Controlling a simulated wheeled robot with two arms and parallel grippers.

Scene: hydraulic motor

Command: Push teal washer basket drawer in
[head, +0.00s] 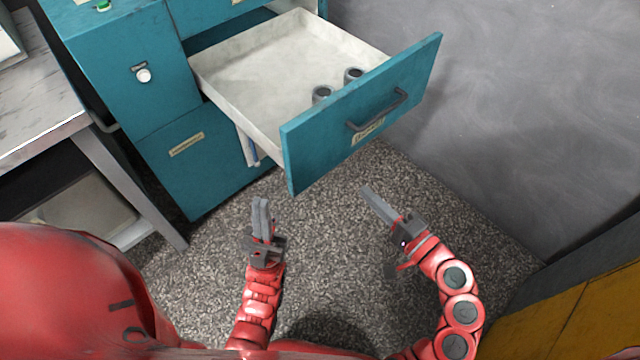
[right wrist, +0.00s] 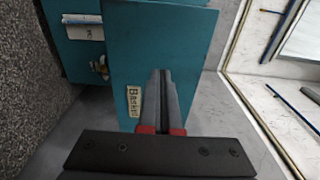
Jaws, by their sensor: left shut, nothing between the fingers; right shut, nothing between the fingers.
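The teal drawer (head: 330,135) is pulled far out of its cabinet, with a dark bar handle (head: 378,112) and a small label on its front. Its pale tray (head: 270,70) holds two small grey cylindrical parts (head: 322,95) near the front panel. My left gripper (head: 260,203) is shut and empty, below and left of the front panel in the head view. My right gripper (head: 368,193) is shut and empty, below the front panel and apart from it. In the right wrist view its fingers (right wrist: 163,78) overlap a teal panel (right wrist: 140,50) with a label; contact cannot be told.
The teal cabinet (head: 170,120) stands behind with other closed fronts. A workbench (head: 45,125) is at the left, a grey wall (head: 500,100) at the right. A yellow surface (head: 570,320) is at lower right. Speckled floor (head: 330,235) is clear before the drawer.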

